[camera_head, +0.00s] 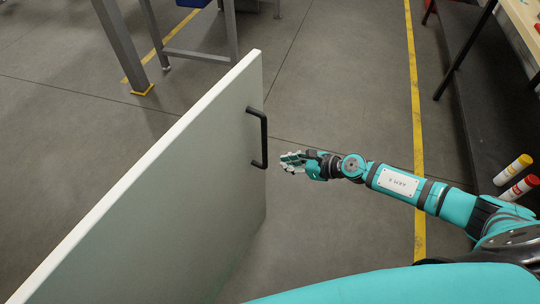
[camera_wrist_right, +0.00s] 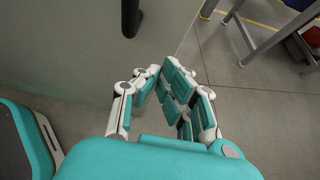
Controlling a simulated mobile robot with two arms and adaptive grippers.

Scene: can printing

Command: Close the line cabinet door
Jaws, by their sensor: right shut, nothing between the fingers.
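The line cabinet door (camera_head: 190,170) is a pale panel that stands open in the left half of the head view. Its black bar handle (camera_head: 263,138) is on the face near the far edge. My right gripper (camera_head: 284,161) is shut and empty, just to the right of the handle and apart from it in the picture. In the right wrist view my right gripper's fingers (camera_wrist_right: 166,72) are closed together in front of the door panel (camera_wrist_right: 60,55). The lower end of the handle (camera_wrist_right: 131,18) shows at the top of that view. My left gripper is not in view.
A grey metal frame (camera_head: 125,45) stands on the floor beyond the door. A workbench (camera_head: 522,28) is at the upper right. The floor between door and yellow line (camera_head: 414,100) is clear.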

